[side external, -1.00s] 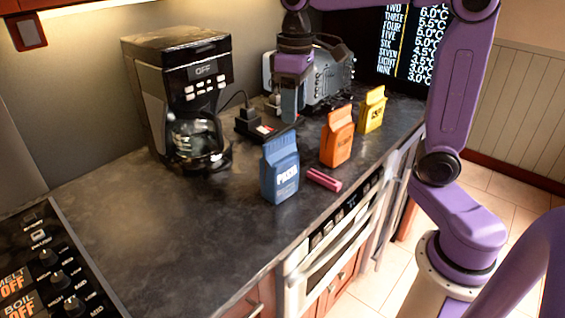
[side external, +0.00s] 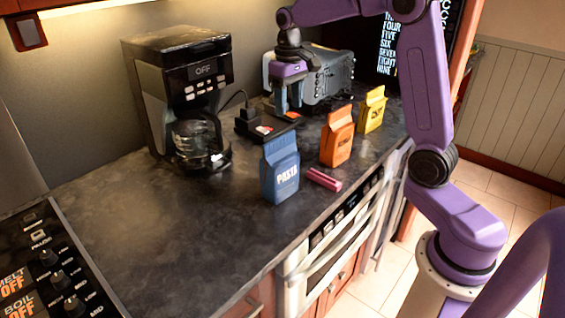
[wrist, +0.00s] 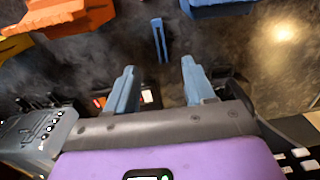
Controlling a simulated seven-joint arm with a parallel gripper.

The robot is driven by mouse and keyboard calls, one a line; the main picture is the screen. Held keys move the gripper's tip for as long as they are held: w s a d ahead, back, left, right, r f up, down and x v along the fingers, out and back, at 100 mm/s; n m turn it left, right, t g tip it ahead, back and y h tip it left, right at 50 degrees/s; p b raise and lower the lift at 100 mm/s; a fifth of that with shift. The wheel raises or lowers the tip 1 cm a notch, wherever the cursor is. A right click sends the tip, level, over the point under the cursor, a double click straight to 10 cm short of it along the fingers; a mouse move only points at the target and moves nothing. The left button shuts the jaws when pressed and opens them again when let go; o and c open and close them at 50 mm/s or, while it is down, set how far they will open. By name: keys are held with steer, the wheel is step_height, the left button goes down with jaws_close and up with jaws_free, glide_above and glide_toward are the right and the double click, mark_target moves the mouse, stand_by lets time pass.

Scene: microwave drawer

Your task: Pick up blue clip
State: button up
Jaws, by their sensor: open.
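The blue clip (wrist: 159,40) shows in the wrist view as a slim blue piece on the dark counter, ahead of my fingertips and roughly in line with the gap between them. I cannot make it out in the side view. My gripper (wrist: 158,66) is open, with two blue fingers apart and nothing between them. In the side view my gripper (side external: 288,106) is over the back of the counter, in front of the toaster and behind the blue pasta bag (side external: 280,172).
An orange bag (side external: 337,138) and a yellow bag (side external: 372,110) stand right of the pasta bag. A pink bar (side external: 323,180) lies near the front edge. A black tray (side external: 258,135), toaster (side external: 330,75) and coffee maker (side external: 150,95) stand behind. The counter's left is clear.

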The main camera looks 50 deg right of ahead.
step_height(320, 180, down, 13)
steer(key=shift+r, duration=0.1)
steer(key=shift+w+d+f, duration=0.1)
steer(key=shift+d+f, duration=0.05)
steer(key=shift+f, duration=1.2)
steer(key=shift+w+d+f, duration=0.1)
steer(key=shift+f, duration=1.2)
jaws_close()
